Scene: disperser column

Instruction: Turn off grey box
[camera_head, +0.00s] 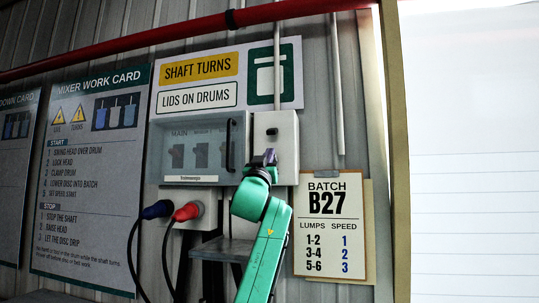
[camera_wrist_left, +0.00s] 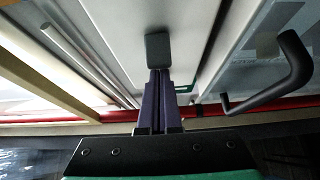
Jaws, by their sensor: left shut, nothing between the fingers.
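The plain light grey box (camera_head: 287,150) is mounted on the corrugated wall, right of a box with a clear cover. It has a small dark switch (camera_head: 271,131) on its front. In the left wrist view the switch (camera_wrist_left: 158,46) is a dark rounded block on the pale box face (camera_wrist_left: 112,40). My left gripper (camera_head: 267,157) is in front of the box, just below the switch. Its purple fingers (camera_wrist_left: 159,74) are shut together with nothing between them. Their tips reach the switch's edge in the picture; I cannot tell whether they touch. My right gripper is out of view.
The clear-covered box (camera_head: 197,180) has a black handle (camera_head: 230,146) close beside my left gripper; the handle (camera_wrist_left: 285,75) looms in the wrist view. Blue (camera_head: 157,209) and red (camera_head: 188,211) plugs with cables sit below. A clipboard (camera_head: 330,240) hangs right.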

